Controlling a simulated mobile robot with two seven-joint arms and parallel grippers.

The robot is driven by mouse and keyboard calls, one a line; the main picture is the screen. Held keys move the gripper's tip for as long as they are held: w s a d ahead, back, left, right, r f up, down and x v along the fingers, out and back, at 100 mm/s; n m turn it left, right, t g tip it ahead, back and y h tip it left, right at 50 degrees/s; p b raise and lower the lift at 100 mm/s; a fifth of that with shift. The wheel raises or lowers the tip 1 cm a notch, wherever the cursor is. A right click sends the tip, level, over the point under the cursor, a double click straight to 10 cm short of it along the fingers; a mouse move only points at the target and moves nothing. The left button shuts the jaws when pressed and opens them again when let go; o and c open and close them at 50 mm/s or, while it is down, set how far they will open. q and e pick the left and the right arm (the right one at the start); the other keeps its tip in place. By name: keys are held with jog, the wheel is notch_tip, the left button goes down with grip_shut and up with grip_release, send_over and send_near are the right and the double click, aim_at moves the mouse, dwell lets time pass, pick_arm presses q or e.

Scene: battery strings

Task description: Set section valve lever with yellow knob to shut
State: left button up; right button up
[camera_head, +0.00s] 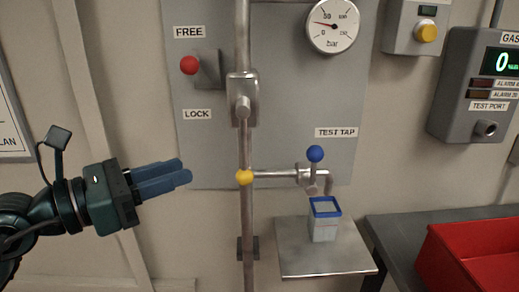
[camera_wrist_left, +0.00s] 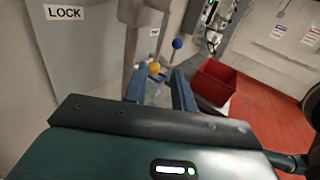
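The section valve (camera_head: 242,88) sits on the vertical pipe in the head view. Its lever hangs straight down along the pipe, with the yellow knob (camera_head: 244,177) at the lower end. My left gripper (camera_head: 184,170) is left of the knob, pointing right, at about its height and apart from it. In the left wrist view the two blue fingers are spread with nothing between them. The yellow knob (camera_wrist_left: 154,68) shows beyond the fingertips, between them. My right gripper is in neither view.
A red-knobbed lever (camera_head: 189,65) stands between FREE and LOCK labels. A blue-knobbed test tap (camera_head: 315,154) is right of the pipe, above a blue-rimmed container (camera_head: 325,220) on a small shelf (camera_head: 300,262). A red bin (camera_head: 450,262) is at lower right.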

aim_at(245, 169)
pick_arm(q)
jog(key=p+x, duration=0.3)
jog(key=x, duration=0.8)
jog(key=shift+w+d+r, duration=0.2)
jog(key=shift+w+d, duration=0.1)
jog(key=shift+w+d+f, duration=0.1)
jog(key=shift+w+d, duration=0.3)
jog(key=shift+d, duration=0.15)
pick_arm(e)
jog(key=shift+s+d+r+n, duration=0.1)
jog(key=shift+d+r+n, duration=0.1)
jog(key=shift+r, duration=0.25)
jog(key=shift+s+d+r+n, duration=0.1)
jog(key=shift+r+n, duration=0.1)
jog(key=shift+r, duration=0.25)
pick_arm(q)
jog(key=shift+c, duration=0.3)
grip_shut()
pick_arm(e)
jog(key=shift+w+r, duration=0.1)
